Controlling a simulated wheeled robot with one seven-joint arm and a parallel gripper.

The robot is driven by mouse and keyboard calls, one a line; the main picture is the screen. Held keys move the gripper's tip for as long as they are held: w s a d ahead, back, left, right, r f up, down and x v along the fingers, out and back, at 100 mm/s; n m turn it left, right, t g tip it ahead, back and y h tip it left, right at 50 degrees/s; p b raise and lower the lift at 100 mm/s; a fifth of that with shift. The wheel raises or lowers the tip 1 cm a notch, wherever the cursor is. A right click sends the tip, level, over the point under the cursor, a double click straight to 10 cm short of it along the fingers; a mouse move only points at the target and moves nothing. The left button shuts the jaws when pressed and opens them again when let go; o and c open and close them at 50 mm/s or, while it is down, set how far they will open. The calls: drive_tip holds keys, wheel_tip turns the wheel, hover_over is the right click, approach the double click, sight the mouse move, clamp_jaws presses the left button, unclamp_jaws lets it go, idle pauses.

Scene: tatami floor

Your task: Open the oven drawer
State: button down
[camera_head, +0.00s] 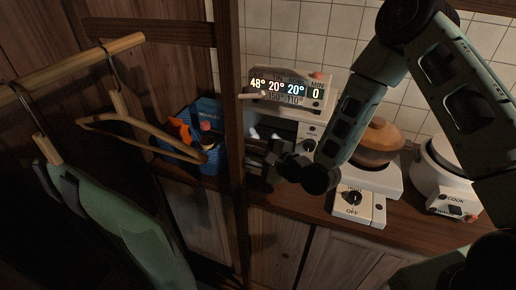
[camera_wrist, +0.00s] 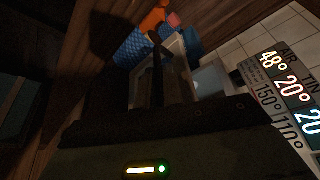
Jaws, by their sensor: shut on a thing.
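The oven (camera_head: 322,97) is a white box on the wooden counter, with a lit number display; the display also shows at the right of the wrist view (camera_wrist: 287,90). My gripper (camera_head: 258,158) is low at the oven's front left, partly behind a wooden post. In the wrist view my gripper (camera_wrist: 158,65) reaches to a pale, box-like edge, which looks like the oven drawer (camera_wrist: 178,48). The jaws are shut on what appears to be the drawer's handle. The grip itself is dark and mostly hidden, so I cannot tell how far the drawer is out.
A wooden post (camera_head: 232,100) stands close left of my gripper. A blue basket (camera_head: 200,118) with orange things is behind it. A stove with a brown pot (camera_head: 377,140) and a white cooker (camera_head: 445,170) stand right. Hangers and a green garment (camera_head: 115,225) hang left.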

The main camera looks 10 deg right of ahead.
drive_tip(key=c, duration=1.8)
unclamp_jaws()
drive_tip(key=p+v, duration=0.8)
drive_tip(key=v, duration=0.9)
drive_tip(key=shift+s+d, duration=0.15)
